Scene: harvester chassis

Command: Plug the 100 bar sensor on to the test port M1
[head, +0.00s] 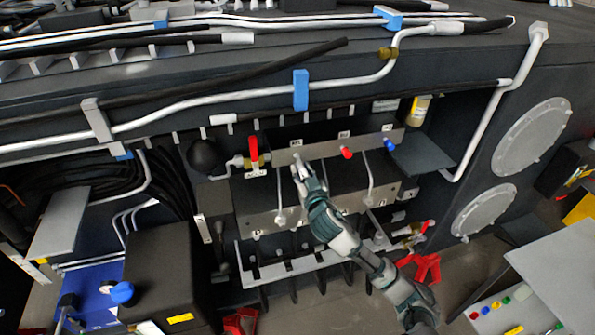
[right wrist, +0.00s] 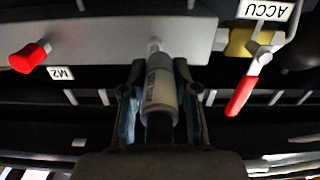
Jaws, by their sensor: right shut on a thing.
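My right gripper (head: 298,168) is at the left part of a grey manifold bar (head: 322,146). In the right wrist view its two fingers (right wrist: 159,100) are shut on the sides of a pale grey cylindrical sensor (right wrist: 160,88) with small dark print. The sensor's narrow end (right wrist: 154,46) meets the bar in that view. I cannot tell whether it is seated on the port or only in front of it. The port behind it is hidden, and its small label (head: 297,142) is too blurred to read surely. My left gripper is not in view.
A red cap (head: 347,152) sits by the M2 label (right wrist: 60,73), and a blue cap (head: 388,145) is farther right. A red-handled valve (head: 254,150) stands close left of my gripper, near the ACCU label (right wrist: 265,10). Thin pipes (head: 369,180) run below the bar.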

